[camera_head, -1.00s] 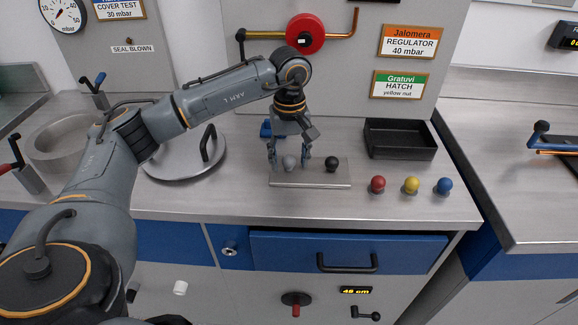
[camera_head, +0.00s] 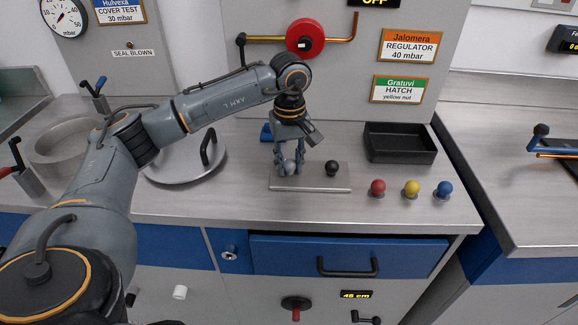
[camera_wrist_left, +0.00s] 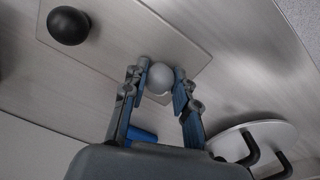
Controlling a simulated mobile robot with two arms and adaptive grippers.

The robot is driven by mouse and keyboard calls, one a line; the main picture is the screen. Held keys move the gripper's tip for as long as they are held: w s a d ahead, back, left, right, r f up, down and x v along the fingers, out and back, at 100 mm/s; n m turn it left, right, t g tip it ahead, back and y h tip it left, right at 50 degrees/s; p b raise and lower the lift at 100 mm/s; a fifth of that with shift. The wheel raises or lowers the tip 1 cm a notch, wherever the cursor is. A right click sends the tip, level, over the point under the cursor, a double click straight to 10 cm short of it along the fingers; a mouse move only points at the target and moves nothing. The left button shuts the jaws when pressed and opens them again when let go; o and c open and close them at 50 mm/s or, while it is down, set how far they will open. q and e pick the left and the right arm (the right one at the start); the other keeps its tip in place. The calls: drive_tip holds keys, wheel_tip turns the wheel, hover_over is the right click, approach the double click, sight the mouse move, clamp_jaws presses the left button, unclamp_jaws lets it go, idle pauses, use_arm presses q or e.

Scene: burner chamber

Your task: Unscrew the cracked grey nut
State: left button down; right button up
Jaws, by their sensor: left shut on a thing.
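The grey nut (camera_head: 290,167) is a small round grey knob on a flat metal plate (camera_head: 312,183) on the counter. A crack cannot be made out. My left gripper (camera_head: 288,168) points down over the plate with its fingers shut on the grey nut from both sides. In the left wrist view the grey nut (camera_wrist_left: 160,78) sits between the two fingertips (camera_wrist_left: 159,86). A black nut (camera_head: 331,168) is on the same plate to the right; it also shows in the left wrist view (camera_wrist_left: 68,25). My right gripper is not in view.
Red (camera_head: 377,187), yellow (camera_head: 411,187) and blue (camera_head: 443,189) knobs stand to the right of the plate. A black tray (camera_head: 400,156) is behind them. A round lid with a handle (camera_head: 185,172) lies to the left. A panel with a red wheel (camera_head: 305,38) rises behind.

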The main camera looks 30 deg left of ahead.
use_arm(q)
drive_tip(key=n, duration=0.6)
drive_tip(key=shift+p, duration=0.4)
drive_tip(key=n, duration=0.4)
drive_tip(key=shift+n, duration=0.3)
drive_tip(key=shift+n+p, duration=0.5)
drive_tip(key=shift+n, duration=0.7)
drive_tip(key=n+p, duration=0.1)
drive_tip(key=n, duration=0.5)
drive_tip(key=shift+r, duration=0.1)
drive_tip(key=n, duration=0.3)
drive_tip(key=shift+a, duration=0.1)
drive_tip(key=shift+p, duration=0.3)
